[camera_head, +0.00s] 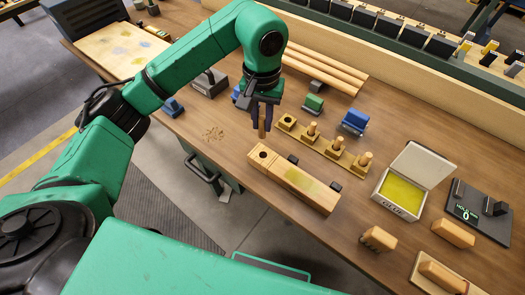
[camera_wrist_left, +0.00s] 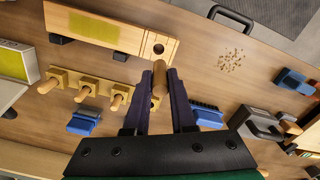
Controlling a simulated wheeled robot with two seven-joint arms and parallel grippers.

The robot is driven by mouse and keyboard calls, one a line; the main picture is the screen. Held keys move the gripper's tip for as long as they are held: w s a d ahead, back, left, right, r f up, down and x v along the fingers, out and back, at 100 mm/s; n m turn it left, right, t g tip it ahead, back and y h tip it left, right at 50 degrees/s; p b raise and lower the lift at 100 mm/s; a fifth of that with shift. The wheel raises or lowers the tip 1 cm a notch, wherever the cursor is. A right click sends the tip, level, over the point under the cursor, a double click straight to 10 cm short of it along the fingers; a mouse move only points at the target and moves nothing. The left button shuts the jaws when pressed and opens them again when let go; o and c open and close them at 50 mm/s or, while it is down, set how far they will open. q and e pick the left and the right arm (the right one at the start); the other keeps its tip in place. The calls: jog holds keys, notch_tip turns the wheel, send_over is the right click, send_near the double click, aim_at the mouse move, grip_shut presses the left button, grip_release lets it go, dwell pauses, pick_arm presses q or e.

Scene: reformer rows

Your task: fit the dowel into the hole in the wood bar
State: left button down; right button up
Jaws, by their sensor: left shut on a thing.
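The wood bar (camera_head: 299,184) is a pale block with a green patch on top, lying on the bench. The dark round hole (camera_head: 263,154) is in its top near the left end; in the left wrist view the hole (camera_wrist_left: 158,48) is open and empty. My left gripper (camera_head: 264,106) is shut on the short wooden dowel (camera_head: 262,128), which points down. The dowel's lower end shows just short of the hole in both views, apart from it. In the left wrist view the dowel (camera_wrist_left: 159,80) sits between the dark fingers. My right gripper is not in view.
A peg rack (camera_head: 322,146) with several standing dowels and one empty holder (camera_head: 287,121) is just behind the bar. A glue box (camera_head: 392,194) with a raised lid is to the right. Dark clamps, blue and green blocks, and wood shavings (camera_head: 213,134) lie around. Long rods (camera_head: 325,67) lie behind.

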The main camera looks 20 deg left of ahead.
aim_at(263, 149)
pick_arm(q)
notch_tip(263, 149, down, 12)
jog(key=p, duration=0.2)
jog(key=shift+d+p, duration=0.15)
jog(key=shift+p, duration=0.25)
jog(key=shift+f, duration=0.15)
jog(key=c, duration=0.8)
grip_release()
jog(key=shift+o, duration=0.2)
jog(key=shift+r, duration=0.3)
notch_tip(263, 149, up, 12)
jog(key=b, duration=0.4)
jog(key=shift+f, duration=0.25)
jog(key=shift+r, duration=0.15)
